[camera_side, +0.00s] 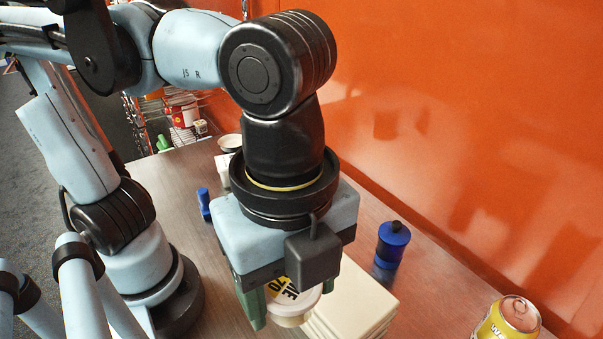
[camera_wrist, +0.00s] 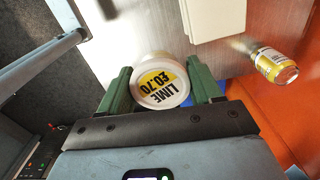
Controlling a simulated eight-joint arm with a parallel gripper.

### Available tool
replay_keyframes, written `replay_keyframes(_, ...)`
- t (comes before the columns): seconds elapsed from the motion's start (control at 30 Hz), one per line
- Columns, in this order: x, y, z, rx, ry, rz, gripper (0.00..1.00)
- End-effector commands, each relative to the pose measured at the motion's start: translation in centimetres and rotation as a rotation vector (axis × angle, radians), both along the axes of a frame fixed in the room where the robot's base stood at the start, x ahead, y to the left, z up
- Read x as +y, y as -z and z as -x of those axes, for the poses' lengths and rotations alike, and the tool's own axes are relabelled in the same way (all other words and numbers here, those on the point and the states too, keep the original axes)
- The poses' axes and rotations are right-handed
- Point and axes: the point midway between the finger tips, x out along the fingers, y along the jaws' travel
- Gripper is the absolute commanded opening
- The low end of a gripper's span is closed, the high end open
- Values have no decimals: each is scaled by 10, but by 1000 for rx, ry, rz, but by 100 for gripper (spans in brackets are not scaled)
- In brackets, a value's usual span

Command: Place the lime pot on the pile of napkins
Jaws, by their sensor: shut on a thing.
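The lime pot (camera_wrist: 162,90) is a small white tub with a yellow and white lid reading "LIME £0.70". My gripper (camera_side: 285,302) points down, its green fingers shut on the pot's sides. The pot also shows in the side view (camera_side: 293,304), partly hidden by the gripper. The pile of napkins (camera_side: 352,300) is a cream square stack on the counter, just right of the pot in the side view. In the wrist view the pile (camera_wrist: 215,18) lies beyond the pot, up and to the right. The gap between pot and counter is unclear.
A yellow can (camera_side: 508,320) stands at the right. A small blue item (camera_side: 204,204) and a white bowl (camera_side: 230,143) are farther back. An orange wall (camera_side: 480,130) bounds the counter.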

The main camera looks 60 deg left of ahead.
Motion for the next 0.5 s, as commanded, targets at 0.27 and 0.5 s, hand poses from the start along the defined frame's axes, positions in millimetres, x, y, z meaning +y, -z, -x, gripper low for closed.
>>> replay_keyframes(0.27, 11, 19, -28, 0, 11, 0, 28)
replay_keyframes(0.5, 28, 49, -75, 0, 12, 0, 28)
